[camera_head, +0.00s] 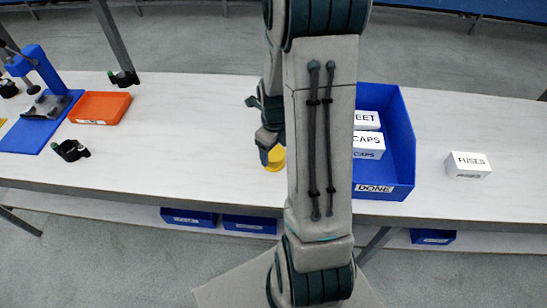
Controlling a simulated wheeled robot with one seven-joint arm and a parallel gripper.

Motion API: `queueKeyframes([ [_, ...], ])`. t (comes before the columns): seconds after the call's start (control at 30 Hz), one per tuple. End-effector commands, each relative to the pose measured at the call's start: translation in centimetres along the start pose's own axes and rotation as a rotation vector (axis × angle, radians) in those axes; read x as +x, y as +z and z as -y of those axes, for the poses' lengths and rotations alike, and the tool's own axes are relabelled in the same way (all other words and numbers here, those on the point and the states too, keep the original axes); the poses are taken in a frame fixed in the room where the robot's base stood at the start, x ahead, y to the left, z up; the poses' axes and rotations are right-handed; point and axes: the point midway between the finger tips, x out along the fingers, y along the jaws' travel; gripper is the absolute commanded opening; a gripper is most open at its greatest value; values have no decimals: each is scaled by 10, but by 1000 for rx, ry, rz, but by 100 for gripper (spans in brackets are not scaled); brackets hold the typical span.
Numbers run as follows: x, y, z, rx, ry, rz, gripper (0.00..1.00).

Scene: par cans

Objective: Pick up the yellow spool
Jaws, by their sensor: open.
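The yellow spool (276,158) stands on the white workbench (220,120), left of my arm. Only part of it shows, because my wrist and gripper cover its upper part. My gripper (268,152) is at the spool, pointing down from above. The fingertips are mostly hidden, so I cannot tell whether they are around the spool or just above it. The gripper is open.
A blue bin (401,130) marked DONE holds white boxes (367,145) behind my arm. A white FUSES box (467,165) stands to the right. An orange tray (100,107), a black clamp-like part (70,150) and a blue stand (40,70) are at left.

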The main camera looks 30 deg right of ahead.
Motion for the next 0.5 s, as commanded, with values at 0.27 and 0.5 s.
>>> queueKeyframes([
  [0.27, 26, 0, 0, -1, 0, 0, 74],
  [0.5, 26, 0, 0, -1, -1, 1, 68],
])
